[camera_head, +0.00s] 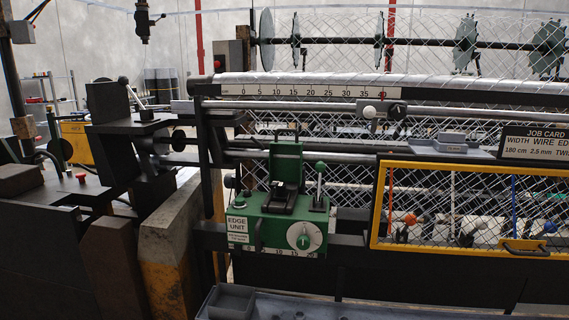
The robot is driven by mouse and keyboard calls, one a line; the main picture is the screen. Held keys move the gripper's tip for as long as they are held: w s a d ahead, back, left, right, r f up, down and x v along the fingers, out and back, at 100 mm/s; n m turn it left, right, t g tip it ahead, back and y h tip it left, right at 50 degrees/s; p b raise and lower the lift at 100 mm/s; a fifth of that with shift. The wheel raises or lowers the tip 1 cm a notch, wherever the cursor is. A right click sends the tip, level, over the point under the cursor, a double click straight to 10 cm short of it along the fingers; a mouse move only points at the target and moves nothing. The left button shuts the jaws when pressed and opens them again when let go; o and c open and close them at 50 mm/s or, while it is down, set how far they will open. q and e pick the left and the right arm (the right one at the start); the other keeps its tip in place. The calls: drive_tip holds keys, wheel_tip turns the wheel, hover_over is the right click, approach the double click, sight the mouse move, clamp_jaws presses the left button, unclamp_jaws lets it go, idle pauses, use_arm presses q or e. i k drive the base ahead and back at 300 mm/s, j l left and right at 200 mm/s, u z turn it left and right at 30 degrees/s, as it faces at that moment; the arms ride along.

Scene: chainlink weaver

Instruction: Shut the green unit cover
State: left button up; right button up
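The green edge unit (272,228) sits on a dark rail of the machine, near the middle of the head view. Its green cover (286,163) stands upright at the back of the unit, so the unit is open. A black mechanism (281,197) shows in front of the raised cover. A lever with a green knob (320,168) stands upright at the unit's right side. A white dial (304,236) is on its front, right of the "EDGE UNIT" label (237,225). Neither of my grippers can be made out in this view.
A yellow-framed mesh guard (378,205) is right of the unit. A ruled bar (300,91) and a steel rail run above it. A grey tray (232,302) lies below. A worn yellow-and-brown post (168,262) stands to the left. Space directly before the unit looks clear.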

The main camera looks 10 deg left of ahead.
sight(283, 170)
drive_tip(key=i+z, duration=0.1)
drive_tip(key=z, duration=0.25)
drive_tip(key=i+j+z, duration=0.1)
drive_tip(key=z, duration=0.2)
drive_tip(key=i+j+z, duration=0.1)
drive_tip(key=z, duration=0.25)
